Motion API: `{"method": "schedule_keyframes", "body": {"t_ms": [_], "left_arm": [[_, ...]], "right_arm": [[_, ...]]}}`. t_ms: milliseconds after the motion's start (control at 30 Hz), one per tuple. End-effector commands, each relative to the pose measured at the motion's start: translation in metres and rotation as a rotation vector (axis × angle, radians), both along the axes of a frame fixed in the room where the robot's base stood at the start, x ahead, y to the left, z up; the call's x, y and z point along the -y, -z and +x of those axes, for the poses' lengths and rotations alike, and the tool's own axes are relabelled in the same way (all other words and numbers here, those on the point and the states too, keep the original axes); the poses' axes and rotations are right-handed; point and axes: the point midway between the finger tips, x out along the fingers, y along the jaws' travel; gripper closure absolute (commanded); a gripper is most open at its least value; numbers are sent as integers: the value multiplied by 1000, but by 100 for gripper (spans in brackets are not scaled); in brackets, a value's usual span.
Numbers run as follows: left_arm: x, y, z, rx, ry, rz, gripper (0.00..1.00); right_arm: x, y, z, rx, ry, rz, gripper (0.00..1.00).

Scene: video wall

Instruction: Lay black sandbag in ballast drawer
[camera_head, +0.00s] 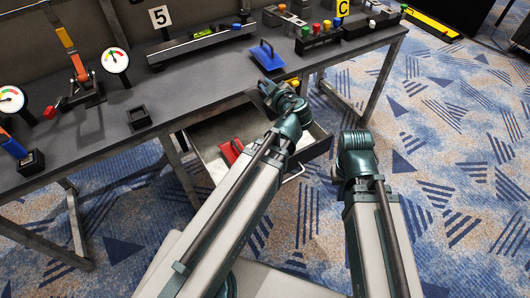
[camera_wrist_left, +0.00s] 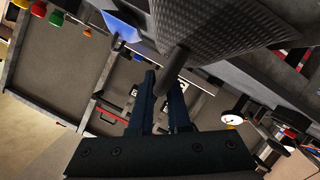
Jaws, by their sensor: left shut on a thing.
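The black sandbag (camera_wrist_left: 225,28) is a dark, textured pad with a round bar handle, seen large at the top of the left wrist view. My left gripper (camera_wrist_left: 165,80) is shut on its handle. In the head view my left gripper (camera_head: 270,90) is at the bench's front edge, above the back of the drawer. I cannot make out the sandbag there. The ballast drawer (camera_head: 208,155) is pulled out under the bench, partly hidden by my left arm. A red object (camera_head: 231,151) lies in it. My right arm shows, but its gripper is not in view.
A blue pad with a handle (camera_head: 268,56) lies on the dark bench (camera_head: 200,90), just behind my left gripper. Patterned carpet is clear at right.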

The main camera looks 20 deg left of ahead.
Motion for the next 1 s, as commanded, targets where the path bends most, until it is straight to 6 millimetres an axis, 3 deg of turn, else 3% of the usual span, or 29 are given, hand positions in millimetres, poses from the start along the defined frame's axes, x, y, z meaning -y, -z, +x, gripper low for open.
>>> {"method": "schedule_keyframes", "body": {"t_ms": [33, 100, 400, 600, 1000], "left_arm": [[6, 16, 6, 1, 6, 3, 100], [13, 29, 12, 0, 13, 3, 100], [42, 75, 32, -2, 35, 2, 100], [53, 88, 37, -2, 42, 2, 100], [55, 95, 39, -3, 43, 2, 100]], "right_arm": [[0, 16, 0, 0, 0, 0, 100], [0, 29, 0, 0, 0, -1, 100], [1, 75, 0, 1, -1, -3, 100], [1, 88, 0, 1, -1, -3, 100], [1, 95, 0, 1, -1, -4, 100]]}}
